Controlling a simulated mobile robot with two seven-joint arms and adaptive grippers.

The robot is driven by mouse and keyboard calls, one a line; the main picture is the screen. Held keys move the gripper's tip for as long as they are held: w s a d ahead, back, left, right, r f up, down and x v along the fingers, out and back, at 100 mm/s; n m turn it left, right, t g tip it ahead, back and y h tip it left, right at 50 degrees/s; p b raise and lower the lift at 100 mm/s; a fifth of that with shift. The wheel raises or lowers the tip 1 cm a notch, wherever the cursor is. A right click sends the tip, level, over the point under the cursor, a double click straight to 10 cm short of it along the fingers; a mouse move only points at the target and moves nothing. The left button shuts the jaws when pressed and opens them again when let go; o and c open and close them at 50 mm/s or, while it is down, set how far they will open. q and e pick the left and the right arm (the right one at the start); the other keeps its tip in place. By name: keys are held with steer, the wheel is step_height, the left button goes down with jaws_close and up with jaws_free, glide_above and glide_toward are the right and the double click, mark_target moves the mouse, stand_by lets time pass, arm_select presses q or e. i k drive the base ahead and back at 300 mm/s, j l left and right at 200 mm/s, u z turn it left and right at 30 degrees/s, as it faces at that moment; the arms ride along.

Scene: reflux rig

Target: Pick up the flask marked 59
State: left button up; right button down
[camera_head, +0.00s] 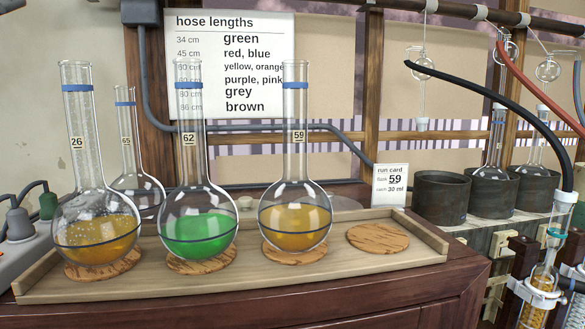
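The flask marked 59 (294,226) is a round-bottomed glass flask with a long neck and a blue band. It holds amber liquid and stands upright on a cork ring (294,255) in the wooden tray (330,268). Its label (299,136) is on the neck. To its left stand the flask marked 62 (198,228) with green liquid and the flask marked 26 (96,232) with amber liquid. The flask marked 65 (124,150) stands behind them, partly hidden. Neither of my grippers is in view.
An empty cork ring (377,238) lies right of flask 59. A run card (390,185) reading 59 stands behind the tray. Dark pots (441,197), some holding flasks, stand at the right. A black hose (500,95) arches there above a clamped glass tube (541,285).

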mark_target(295, 214)
steer(key=l+u, duration=0.25)
steer(key=l, duration=0.4)
steer(key=l+u, duration=0.25)
steer(key=l, duration=0.4)
steer(key=i, duration=0.05)
